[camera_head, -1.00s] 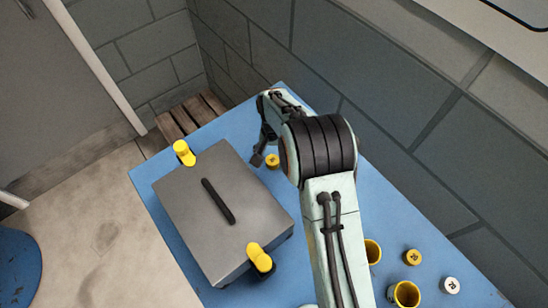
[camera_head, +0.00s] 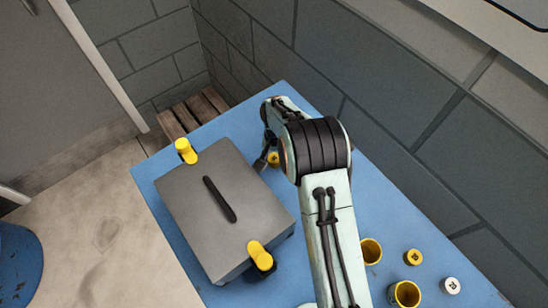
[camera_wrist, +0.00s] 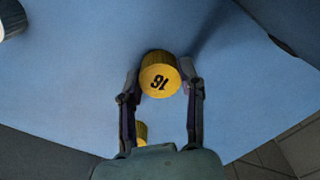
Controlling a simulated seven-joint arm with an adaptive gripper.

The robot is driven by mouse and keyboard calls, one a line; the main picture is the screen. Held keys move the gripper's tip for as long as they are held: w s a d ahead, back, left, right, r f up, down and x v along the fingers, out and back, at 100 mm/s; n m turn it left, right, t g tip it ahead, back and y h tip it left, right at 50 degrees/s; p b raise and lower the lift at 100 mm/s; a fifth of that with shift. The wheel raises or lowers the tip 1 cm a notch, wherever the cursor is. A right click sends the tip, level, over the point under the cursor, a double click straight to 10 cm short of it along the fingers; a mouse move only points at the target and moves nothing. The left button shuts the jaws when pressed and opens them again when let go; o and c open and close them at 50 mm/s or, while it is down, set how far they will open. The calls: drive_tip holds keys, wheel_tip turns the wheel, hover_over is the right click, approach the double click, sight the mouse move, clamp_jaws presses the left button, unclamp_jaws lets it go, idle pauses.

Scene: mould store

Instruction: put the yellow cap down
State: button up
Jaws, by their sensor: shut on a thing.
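In the wrist view, my gripper (camera_wrist: 160,80) is shut on a yellow cap (camera_wrist: 159,76) with a dark number on its face. The cap sits between the fingertips, over the blue table. I cannot tell whether it touches the table top. In the head view, my gripper (camera_head: 263,162) is at the far part of the table, right of the grey case, partly hidden by my arm.
The blue table (camera_head: 300,265) carries a grey case (camera_head: 222,195) with yellow clamps. Yellow cups (camera_head: 405,294), another yellow cap (camera_head: 414,257) and a white cap (camera_head: 451,286) stand at the near right. Another yellow thing (camera_wrist: 140,132) shows partly behind my gripper in the wrist view. A wall borders the table.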

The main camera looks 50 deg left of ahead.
sight(274, 160)
wheel_tip(274, 160, up, 10)
drive_tip(key=shift+a+f, duration=0.1)
drive_tip(key=shift+s+d+f, duration=0.1)
drive_tip(key=shift+d+f, duration=0.15)
drive_tip(key=shift+f, duration=0.05)
drive_tip(key=w+d+r+m, duration=0.1)
drive_tip(key=d+r+m, duration=0.1)
drive_tip(key=d, duration=0.7)
drive_tip(key=w+d+r+m, duration=0.1)
drive_tip(key=d+r+m, duration=0.15)
drive_tip(key=d, duration=0.55)
drive_tip(key=w+a+f, duration=0.8)
drive_tip(key=w+f, duration=0.1)
drive_tip(key=shift+w+a+f, duration=0.1)
drive_tip(key=shift+w+a, duration=0.15)
drive_tip(key=shift+w+a+f, duration=0.15)
drive_tip(key=shift+a+f, duration=0.05)
drive_tip(key=shift+f, duration=0.05)
drive_tip(key=shift+w+a+f, duration=0.1)
drive_tip(key=shift+f, duration=0.85)
drive_tip(key=shift+w+a+f, duration=0.1)
drive_tip(key=shift+f, duration=0.85)
drive_tip(key=shift+f, duration=0.1)
